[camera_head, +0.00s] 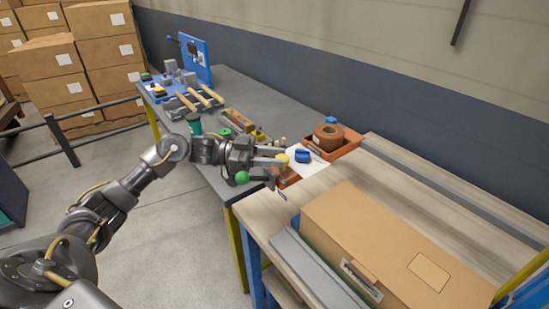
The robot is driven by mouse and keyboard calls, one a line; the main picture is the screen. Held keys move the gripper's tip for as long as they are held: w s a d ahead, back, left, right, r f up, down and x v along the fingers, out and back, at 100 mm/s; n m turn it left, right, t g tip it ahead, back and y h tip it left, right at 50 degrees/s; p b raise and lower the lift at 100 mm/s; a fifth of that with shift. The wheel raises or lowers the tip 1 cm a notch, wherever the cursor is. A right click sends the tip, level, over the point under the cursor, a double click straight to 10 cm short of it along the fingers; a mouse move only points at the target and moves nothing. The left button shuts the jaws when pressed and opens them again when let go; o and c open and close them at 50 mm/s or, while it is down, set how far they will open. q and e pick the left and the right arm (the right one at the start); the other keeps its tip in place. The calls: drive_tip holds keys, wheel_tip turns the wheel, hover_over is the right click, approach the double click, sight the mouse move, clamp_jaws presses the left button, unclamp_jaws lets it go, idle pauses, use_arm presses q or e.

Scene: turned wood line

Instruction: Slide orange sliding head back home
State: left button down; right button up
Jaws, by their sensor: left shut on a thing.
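My left gripper (272,168) reaches in from the left over the near end of the grey bench. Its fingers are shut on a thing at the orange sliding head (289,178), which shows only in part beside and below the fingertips. The fingers and hand hide the rest of the head and the contact. A yellow knob (282,158) shows by the upper finger, and a green ball (242,178) shows below the hand. My right gripper is out of view.
An orange tray (349,147) holding a brown roll (328,136) stands right of the gripper, with a blue object (303,156) between. A cardboard box (383,251) lies on the near wooden table. Hammers and a blue fixture (195,58) crowd the far bench.

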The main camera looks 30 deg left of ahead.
use_arm(q)
drive_tip(key=c, duration=1.3)
unclamp_jaws()
drive_tip(key=shift+w+a+r, duration=0.1)
drive_tip(key=shift+w+a, duration=0.05)
drive_tip(key=o, duration=0.3)
drive_tip(key=shift+a, duration=0.1)
drive_tip(key=shift+a+f, duration=0.2)
drive_tip(key=b+v, duration=0.3)
drive_tip(key=v, duration=0.7)
drive_tip(key=shift+s+a+b, duration=0.2)
drive_tip(key=shift+s+b, duration=0.05)
drive_tip(key=shift+b, duration=0.1)
drive_tip(key=shift+r, duration=0.1)
